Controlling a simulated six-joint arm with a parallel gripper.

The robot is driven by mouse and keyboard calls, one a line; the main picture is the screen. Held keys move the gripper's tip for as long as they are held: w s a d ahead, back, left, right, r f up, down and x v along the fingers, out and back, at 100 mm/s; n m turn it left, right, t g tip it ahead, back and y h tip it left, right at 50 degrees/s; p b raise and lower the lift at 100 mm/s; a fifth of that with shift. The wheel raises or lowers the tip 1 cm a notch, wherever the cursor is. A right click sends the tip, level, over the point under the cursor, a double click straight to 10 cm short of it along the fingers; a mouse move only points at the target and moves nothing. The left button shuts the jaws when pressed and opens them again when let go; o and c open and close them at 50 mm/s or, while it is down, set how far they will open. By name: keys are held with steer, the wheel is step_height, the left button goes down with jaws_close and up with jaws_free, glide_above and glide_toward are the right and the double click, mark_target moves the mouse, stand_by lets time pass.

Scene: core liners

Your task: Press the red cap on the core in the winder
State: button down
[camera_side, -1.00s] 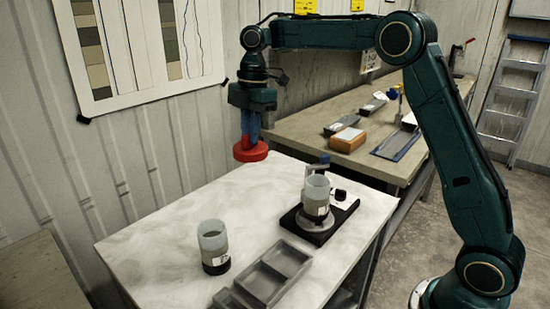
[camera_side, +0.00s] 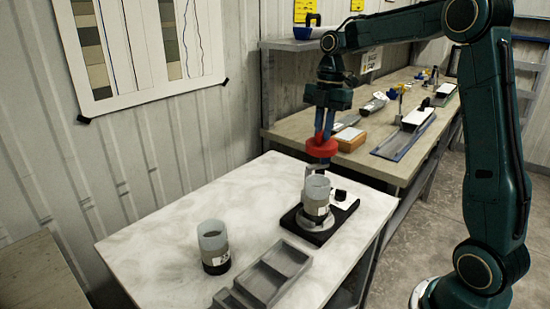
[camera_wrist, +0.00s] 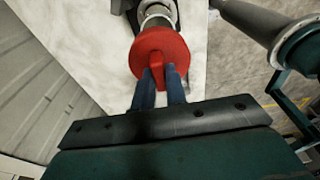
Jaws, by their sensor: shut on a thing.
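My gripper (camera_side: 322,136) is shut on the red cap (camera_side: 321,148) and holds it above and slightly behind the winder. In the wrist view the red cap (camera_wrist: 160,50) shows as a disc, with the blue fingers (camera_wrist: 160,85) closed on its raised grip. The winder (camera_side: 316,222) is a dark base with a round grey holder on the white table. A core (camera_side: 317,195) in a clear liner stands upright in it, open at the top. The cap is apart from this core. In the wrist view the cap hides part of the core (camera_wrist: 157,14).
A second core (camera_side: 213,247) in a liner stands upright on the table (camera_side: 165,225) at the left. A grey compartment tray (camera_side: 268,275) lies at the front. A bench (camera_side: 385,165) with tools and an orange-brown block (camera_side: 350,139) stands behind.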

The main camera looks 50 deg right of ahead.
mark_target(322, 143)
steer(key=shift+f, duration=1.9)
steer(key=shift+f, duration=0.2)
steer(key=shift+f, duration=2.35)
steer(key=shift+f, duration=1.2)
steer(key=c, duration=0.9)
jaws_free()
steer(key=shift+o, duration=0.2)
steer(key=shift+r, duration=0.15)
steer(key=shift+r, duration=3.35)
